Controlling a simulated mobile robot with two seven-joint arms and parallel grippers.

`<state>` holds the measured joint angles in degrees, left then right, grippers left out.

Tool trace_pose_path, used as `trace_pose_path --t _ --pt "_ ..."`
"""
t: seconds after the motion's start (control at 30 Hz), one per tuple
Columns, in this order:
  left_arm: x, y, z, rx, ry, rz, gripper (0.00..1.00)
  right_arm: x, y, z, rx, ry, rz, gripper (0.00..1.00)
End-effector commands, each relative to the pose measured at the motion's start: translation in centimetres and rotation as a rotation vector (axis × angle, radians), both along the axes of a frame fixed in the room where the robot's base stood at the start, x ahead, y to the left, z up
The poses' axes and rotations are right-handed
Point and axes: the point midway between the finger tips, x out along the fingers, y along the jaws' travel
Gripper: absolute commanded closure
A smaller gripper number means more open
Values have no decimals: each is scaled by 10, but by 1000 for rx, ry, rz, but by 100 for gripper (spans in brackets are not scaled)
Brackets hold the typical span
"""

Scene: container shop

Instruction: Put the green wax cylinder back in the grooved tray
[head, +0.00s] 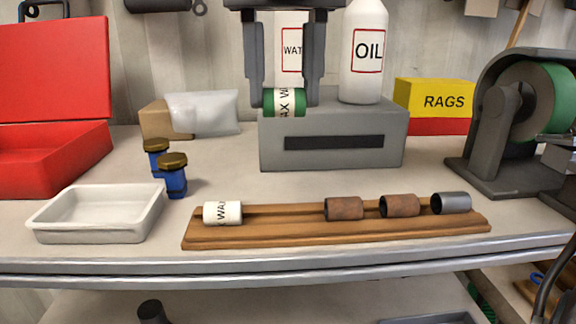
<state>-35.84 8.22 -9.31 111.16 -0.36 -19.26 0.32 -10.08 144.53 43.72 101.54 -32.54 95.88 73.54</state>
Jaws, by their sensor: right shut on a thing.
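The green wax cylinder (270,103) has a white label band and lies on its side between the fingertips of my right gripper (284,101). The right gripper points down from the top and is shut on the cylinder, holding it in front of the grey box's upper part. The grooved tray (290,236) is a long wooden board nearer the bench's front edge, below the gripper in the picture. It holds a white wax cylinder (222,213) at the left, two rusty brown cylinders (344,208) and a grey metal cylinder (451,203) at the right. My left gripper is out of view.
The grey box (332,153) with a dark slot stands behind the tray, with an oil bottle (366,70) on it. A white tray (97,222), blue bottles (175,181) and a red case (55,70) are left. A grinder (491,130) stands right. The groove between the white and brown cylinders is clear.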

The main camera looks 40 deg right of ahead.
Motion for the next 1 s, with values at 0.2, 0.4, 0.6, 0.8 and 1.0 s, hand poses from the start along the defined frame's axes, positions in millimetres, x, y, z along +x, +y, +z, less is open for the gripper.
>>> trace_pose_path --t 0.2,0.4,0.6,0.8,1.0 --pt "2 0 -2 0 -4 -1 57 0 0 -56 3 4 1 88" --pt "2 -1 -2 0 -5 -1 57 0 0 -77 1 0 0 88" --pt "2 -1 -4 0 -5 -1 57 0 0 -96 2 3 0 88" --pt "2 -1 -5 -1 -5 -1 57 0 0 -121 3 1 0 88" --pt "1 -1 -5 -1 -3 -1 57 0 0 -121 2 -1 -1 88"
